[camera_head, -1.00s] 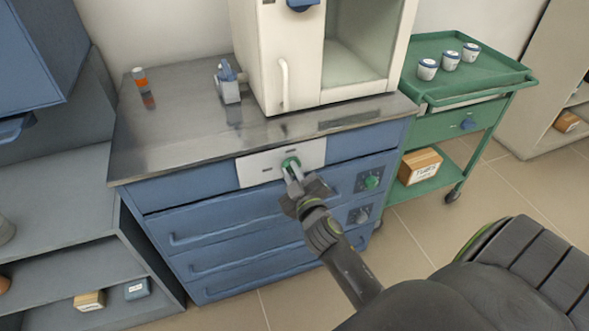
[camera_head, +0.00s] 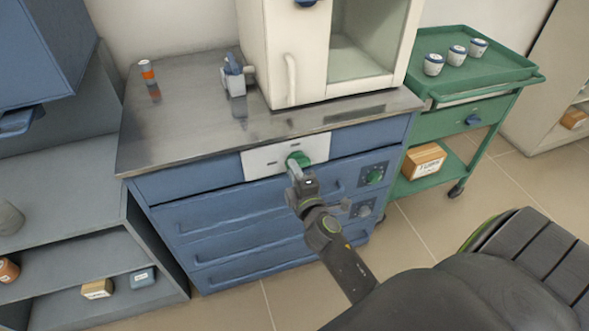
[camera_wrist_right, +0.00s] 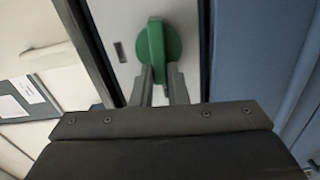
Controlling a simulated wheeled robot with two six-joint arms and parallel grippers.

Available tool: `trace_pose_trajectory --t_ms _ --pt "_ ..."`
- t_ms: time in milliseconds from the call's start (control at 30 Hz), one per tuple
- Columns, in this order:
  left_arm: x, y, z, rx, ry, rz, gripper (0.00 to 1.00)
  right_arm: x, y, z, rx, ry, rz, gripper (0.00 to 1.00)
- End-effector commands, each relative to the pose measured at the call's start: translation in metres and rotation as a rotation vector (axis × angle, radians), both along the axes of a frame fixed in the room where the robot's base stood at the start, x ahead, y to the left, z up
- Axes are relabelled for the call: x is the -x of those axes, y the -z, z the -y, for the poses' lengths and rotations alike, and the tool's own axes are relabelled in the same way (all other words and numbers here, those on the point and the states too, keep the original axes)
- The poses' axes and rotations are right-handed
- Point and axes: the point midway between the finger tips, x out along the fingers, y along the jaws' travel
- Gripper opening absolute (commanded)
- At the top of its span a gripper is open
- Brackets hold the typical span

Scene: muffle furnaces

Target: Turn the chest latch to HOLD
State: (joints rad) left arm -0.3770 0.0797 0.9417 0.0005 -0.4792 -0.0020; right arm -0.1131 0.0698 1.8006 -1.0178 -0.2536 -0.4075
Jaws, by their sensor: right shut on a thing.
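The chest latch is a green knob (camera_head: 299,159) on a light plate (camera_head: 262,161) at the top of the blue drawer chest (camera_head: 190,215). In the right wrist view the green latch (camera_wrist_right: 156,48) shows a raised grip bar on a round base. My right gripper (camera_head: 295,172) is at the latch, and its fingers are shut on the grip bar. In the wrist view the two fingertips (camera_wrist_right: 158,75) sit on both sides of the bar's lower end. The plate's markings are too small to read. My left gripper is not in view.
A white furnace (camera_head: 285,60) stands on the metal worktop (camera_head: 180,130). Two more knobs (camera_head: 374,176) are on the chest's right side. A green cart (camera_head: 480,85) with several cups stands to the right. Grey shelves (camera_head: 60,195) are at left.

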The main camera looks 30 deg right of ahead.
Motion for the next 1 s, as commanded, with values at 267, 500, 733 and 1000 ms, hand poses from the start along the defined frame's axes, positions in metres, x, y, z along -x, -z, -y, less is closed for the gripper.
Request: trace_pose_trajectory --t_ms 267,500,733,1000 --pt "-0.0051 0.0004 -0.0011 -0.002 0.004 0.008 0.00 0.0001 0.0024 -0.0005 0.082 -0.001 -0.021 0.00" --pt "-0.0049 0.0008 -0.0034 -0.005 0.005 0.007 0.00 0.0002 0.0030 -0.0005 0.102 -0.001 -0.025 0.00" --pt "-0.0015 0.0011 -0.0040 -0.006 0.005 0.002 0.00 0.0002 0.0031 -0.0004 0.102 -0.001 -0.025 0.00" --pt "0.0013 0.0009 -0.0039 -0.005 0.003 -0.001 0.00 0.0001 0.0028 -0.0003 0.101 -0.001 -0.025 0.35"
